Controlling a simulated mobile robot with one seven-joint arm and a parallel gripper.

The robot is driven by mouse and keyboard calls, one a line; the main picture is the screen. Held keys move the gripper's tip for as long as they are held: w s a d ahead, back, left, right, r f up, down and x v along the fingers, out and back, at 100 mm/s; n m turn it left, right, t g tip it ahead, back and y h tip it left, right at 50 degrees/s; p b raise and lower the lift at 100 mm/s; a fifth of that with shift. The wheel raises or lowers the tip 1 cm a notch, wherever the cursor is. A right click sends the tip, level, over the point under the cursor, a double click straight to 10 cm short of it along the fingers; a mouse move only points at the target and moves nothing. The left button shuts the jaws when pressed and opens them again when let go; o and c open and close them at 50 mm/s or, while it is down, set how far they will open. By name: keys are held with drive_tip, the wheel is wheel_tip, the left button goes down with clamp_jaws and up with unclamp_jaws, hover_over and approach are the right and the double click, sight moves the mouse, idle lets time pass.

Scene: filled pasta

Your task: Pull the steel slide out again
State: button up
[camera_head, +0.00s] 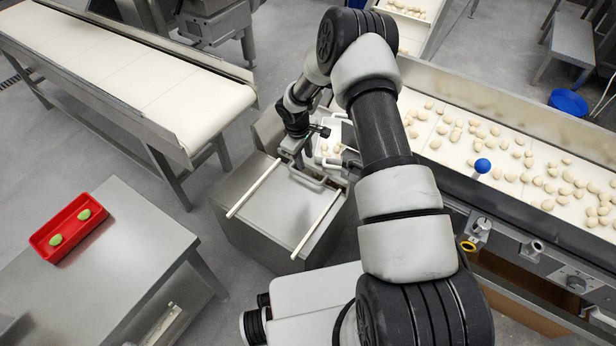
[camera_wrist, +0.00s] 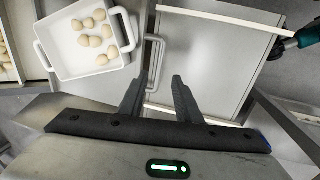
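The steel slide (camera_head: 275,205) is a flat grey plate lying between two white rails, with a bar handle (camera_head: 308,181) at its edge by the white tub. In the wrist view the plate (camera_wrist: 215,62) spreads to the right and its handle (camera_wrist: 153,66) lies just beyond my fingertips. My gripper (camera_head: 294,158) is above the handle end. Its two dark fingers (camera_wrist: 157,82) are apart with nothing between the tips, so it is open. Whether a finger touches the handle cannot be told.
A white tub (camera_wrist: 80,68) with several pasta pieces stands beside the handle end, partly behind my arm in the head view. A conveyor with pasta (camera_head: 470,145) is at right. An empty belt (camera_head: 130,75) and a table with a red tray (camera_head: 82,240) are at left.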

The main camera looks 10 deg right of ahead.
sight(309, 178)
drive_tip(key=f+b, duration=0.1)
drive_tip(key=f, duration=0.3)
drive_tip(key=w+d+f, duration=0.1)
drive_tip(key=f, duration=0.3)
drive_tip(key=f+b, duration=0.1)
drive_tip(key=f, duration=0.3)
drive_tip(key=shift+w+d+b, duration=0.3)
clamp_jaws()
drive_tip(key=shift+r, duration=0.1)
